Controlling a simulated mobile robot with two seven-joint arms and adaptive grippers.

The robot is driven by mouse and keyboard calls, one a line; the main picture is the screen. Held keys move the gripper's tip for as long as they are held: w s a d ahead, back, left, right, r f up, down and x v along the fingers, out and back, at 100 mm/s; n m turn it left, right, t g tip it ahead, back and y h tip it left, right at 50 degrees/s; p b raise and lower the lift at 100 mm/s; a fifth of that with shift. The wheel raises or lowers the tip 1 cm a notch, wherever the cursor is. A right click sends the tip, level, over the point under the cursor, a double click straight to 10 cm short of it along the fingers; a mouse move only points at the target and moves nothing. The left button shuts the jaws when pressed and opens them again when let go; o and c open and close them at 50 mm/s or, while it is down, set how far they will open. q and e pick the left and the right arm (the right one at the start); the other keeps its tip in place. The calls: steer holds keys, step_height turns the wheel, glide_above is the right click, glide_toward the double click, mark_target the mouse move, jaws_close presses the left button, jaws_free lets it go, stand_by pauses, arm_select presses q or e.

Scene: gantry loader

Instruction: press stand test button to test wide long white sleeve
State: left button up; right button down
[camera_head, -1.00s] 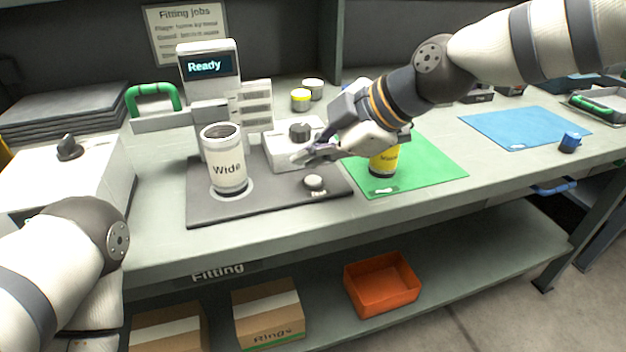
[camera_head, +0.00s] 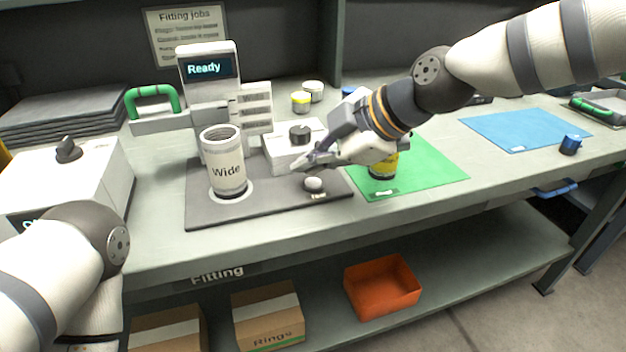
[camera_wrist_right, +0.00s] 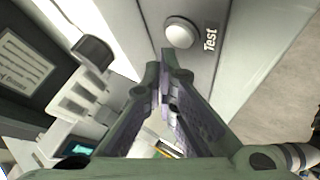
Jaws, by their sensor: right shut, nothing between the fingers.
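The wide long white sleeve (camera_head: 227,168), marked "Wide", stands upright on the round seat of the dark test stand mat (camera_head: 270,205). The stand's display (camera_head: 207,67) reads "Ready". The round pale test button (camera_head: 313,184) is on the mat's right part; in the right wrist view the button (camera_wrist_right: 181,33) sits beside the word "Test". My right gripper (camera_head: 297,165) is shut and empty, a little above and behind the button, apart from it as far as I can tell. Its fingers (camera_wrist_right: 165,75) show in the wrist view, pointing near the button. My left gripper is out of view.
A white box with a dark knob (camera_head: 300,133) stands behind the button. A yellow can (camera_head: 383,165) stands on the green mat (camera_head: 430,172), partly hidden by my right arm. A blue mat (camera_head: 525,130) lies farther right. An orange bin (camera_head: 382,290) is on the lower shelf.

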mark_target(312, 185)
stand_by(0.6)
steer(key=shift+f, duration=0.4)
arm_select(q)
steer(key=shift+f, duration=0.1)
arm_select(e)
steer(key=shift+f, duration=0.4)
stand_by(0.5)
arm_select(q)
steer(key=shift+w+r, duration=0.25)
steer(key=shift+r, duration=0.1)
arm_select(e)
steer(key=shift+r, duration=0.8)
steer(key=shift+r+p, duration=0.95)
steer(key=shift+r, duration=1.6)
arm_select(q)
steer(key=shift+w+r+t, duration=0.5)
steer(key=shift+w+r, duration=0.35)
